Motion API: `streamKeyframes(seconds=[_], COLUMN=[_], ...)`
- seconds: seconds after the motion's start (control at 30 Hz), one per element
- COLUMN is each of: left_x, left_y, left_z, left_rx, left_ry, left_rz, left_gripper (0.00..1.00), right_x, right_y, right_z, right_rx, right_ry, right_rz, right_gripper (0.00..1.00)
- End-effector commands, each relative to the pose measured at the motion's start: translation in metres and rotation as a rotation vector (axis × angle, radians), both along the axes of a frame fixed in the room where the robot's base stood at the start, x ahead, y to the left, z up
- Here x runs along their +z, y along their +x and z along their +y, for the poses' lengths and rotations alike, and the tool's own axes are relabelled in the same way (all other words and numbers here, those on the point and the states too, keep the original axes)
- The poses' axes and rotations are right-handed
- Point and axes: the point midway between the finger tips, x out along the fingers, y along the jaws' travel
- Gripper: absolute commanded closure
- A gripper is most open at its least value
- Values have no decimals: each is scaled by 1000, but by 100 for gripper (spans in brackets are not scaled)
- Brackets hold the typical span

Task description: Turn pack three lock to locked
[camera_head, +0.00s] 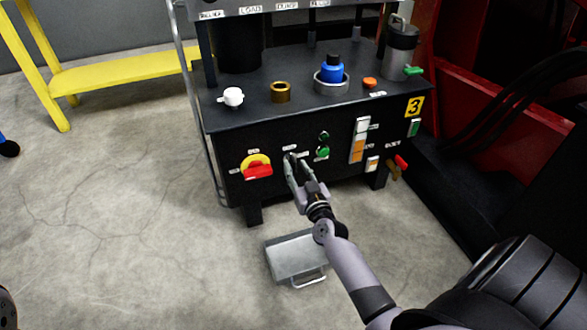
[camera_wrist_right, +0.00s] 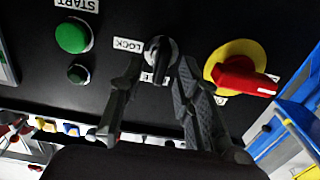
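The pack three lock is a small dark rotary knob (camera_wrist_right: 160,50) on the black front panel, next to a "LOCK" label in the right wrist view. A second label below it is partly hidden by my gripper. My right gripper (camera_head: 294,160) is at the panel in the head view, its fingertips covering most of the knob. In the right wrist view my right gripper (camera_wrist_right: 160,72) has one finger on each side of the knob, apart, with the knob between their tips. Whether either finger touches it is hard to tell. My left gripper does not show.
A red handle on a yellow disc (camera_head: 257,167) sits left of the lock in the head view. Green buttons (camera_head: 323,152) and a white-orange column (camera_head: 358,141) are to its right. A yellow "3" plate (camera_head: 414,107) marks the unit. A grey metal box (camera_head: 296,258) lies on the floor below.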

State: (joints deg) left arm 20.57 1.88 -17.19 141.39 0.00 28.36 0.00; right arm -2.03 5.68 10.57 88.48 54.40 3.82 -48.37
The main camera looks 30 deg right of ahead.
Motion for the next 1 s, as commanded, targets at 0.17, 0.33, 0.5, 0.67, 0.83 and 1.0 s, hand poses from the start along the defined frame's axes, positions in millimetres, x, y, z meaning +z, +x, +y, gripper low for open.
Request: streamKeyframes(seconds=[0.17,0.33,0.5,0.67,0.83,1.0], left_x=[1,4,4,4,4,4], left_y=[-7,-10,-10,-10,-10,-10], left_z=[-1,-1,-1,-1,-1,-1], left_rx=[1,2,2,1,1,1], left_ry=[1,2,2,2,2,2], left_rz=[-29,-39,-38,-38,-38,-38], left_gripper=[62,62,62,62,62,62], right_x=[-2,-1,0,0,0,0], right_y=[22,29,30,30,30,30], right_z=[-5,-7,-7,-7,-7,-7], right_rx=[0,0,0,0,0,0], right_ry=[1,0,0,0,0,0], right_rz=[0,1,1,1,1,1], right_gripper=[69,69,69,75,86,98])
